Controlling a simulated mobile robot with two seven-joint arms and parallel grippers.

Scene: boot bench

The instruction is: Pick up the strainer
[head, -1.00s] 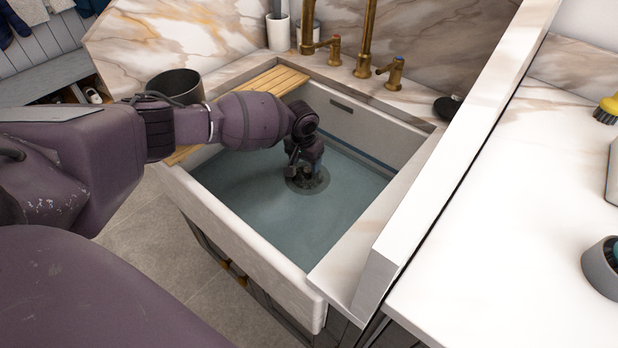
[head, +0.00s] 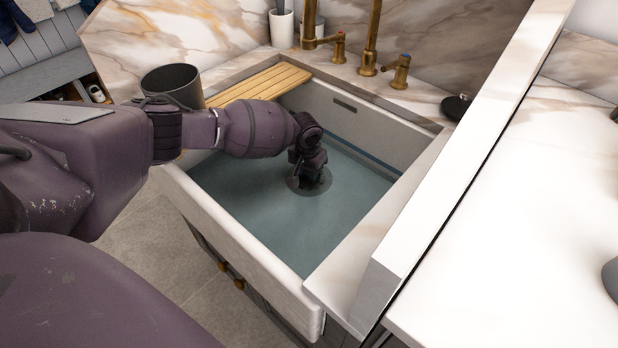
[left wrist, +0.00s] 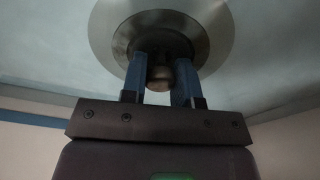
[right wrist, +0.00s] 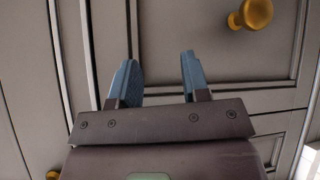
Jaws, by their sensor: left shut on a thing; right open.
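The strainer (left wrist: 160,78) shows in the left wrist view as a round metal piece with a small knob, inside the wide pale ring of the drain (left wrist: 102,38). My left gripper (left wrist: 161,70) has its two blue fingers on either side of the knob and is shut on it. The strainer looks seated in the drain; I cannot tell if it is lifted at all. In the head view my left gripper (head: 312,184) points down into the sink at the drain and hides most of the strainer. My right gripper (right wrist: 155,75) is open and empty, in front of grey cabinet doors.
The white sink (head: 245,258) holds bluish water, and its walls surround my left gripper. A wooden slatted board (head: 262,84) lies across its left back edge, near a dark grey bin (head: 172,86). Brass taps (head: 372,45) stand behind. A brass knob (right wrist: 254,13) is near my right gripper.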

